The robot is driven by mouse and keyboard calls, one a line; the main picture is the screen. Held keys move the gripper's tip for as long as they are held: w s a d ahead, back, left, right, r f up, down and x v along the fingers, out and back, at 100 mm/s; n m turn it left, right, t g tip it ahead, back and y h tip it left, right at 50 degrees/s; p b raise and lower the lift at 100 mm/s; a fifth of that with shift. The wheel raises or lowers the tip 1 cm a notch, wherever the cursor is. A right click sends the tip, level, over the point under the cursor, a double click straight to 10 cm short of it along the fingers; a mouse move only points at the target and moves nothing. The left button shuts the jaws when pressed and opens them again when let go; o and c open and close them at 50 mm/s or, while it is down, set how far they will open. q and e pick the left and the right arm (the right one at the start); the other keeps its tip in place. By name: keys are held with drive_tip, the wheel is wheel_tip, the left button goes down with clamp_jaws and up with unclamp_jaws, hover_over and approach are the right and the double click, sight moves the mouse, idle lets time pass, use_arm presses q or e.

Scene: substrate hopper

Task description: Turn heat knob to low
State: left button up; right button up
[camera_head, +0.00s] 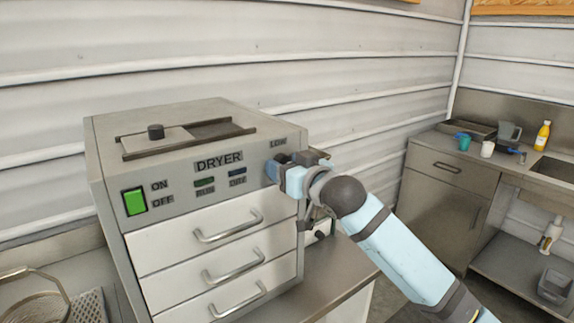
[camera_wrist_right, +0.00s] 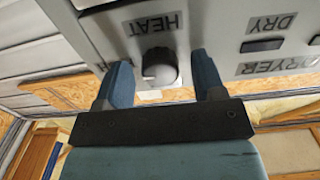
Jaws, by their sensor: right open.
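The grey dryer (camera_head: 170,170) stands on the counter, with a green switch, labels and three drawers on its front. The heat knob (camera_wrist_right: 160,66) is dark and round with a light pointer edge, beside the HEAT label (camera_wrist_right: 157,23), which appears upside down in the right wrist view. My right gripper (camera_head: 284,168) is at the dryer's upper right front and mostly hides the knob in the head view. In the wrist view its blue fingers (camera_wrist_right: 162,72) are open, one on each side of the knob, with gaps showing. My left gripper is out of view.
A wire basket (camera_head: 35,295) is at lower left. A side counter (camera_head: 445,170) at right holds cups and a yellow bottle (camera_head: 542,135). Bare counter (camera_head: 335,265) lies right of the dryer.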

drive_tip(key=c, duration=0.9)
drive_tip(key=shift+n+p, duration=6.05)
drive_tip(key=shift+n, duration=2.95)
